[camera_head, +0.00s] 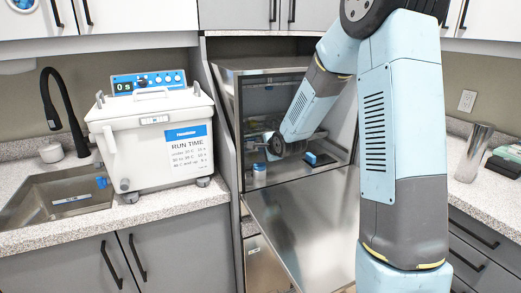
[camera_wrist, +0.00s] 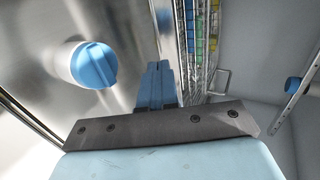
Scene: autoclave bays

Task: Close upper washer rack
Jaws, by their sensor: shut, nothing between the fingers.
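The washer (camera_head: 235,110) stands open, its steel door (camera_head: 310,230) folded down in front. My arm reaches into the chamber, and its end hides much of the inside. A metal wire rack (camera_wrist: 190,45) holding blue, green and yellow pieces runs along the right of my fingers in the wrist view, with a wire loop handle (camera_wrist: 222,82) at its near end. My gripper (camera_wrist: 158,68) has its blue fingers together and empty, just left of the rack; I cannot tell whether they touch it.
A white bottle with a blue cap (camera_head: 259,171) stands at the door's inner edge; its cap (camera_wrist: 95,66) is left of my fingers. A white bath (camera_head: 150,150) and sink (camera_head: 60,197) are left, a steel beaker (camera_head: 472,153) right.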

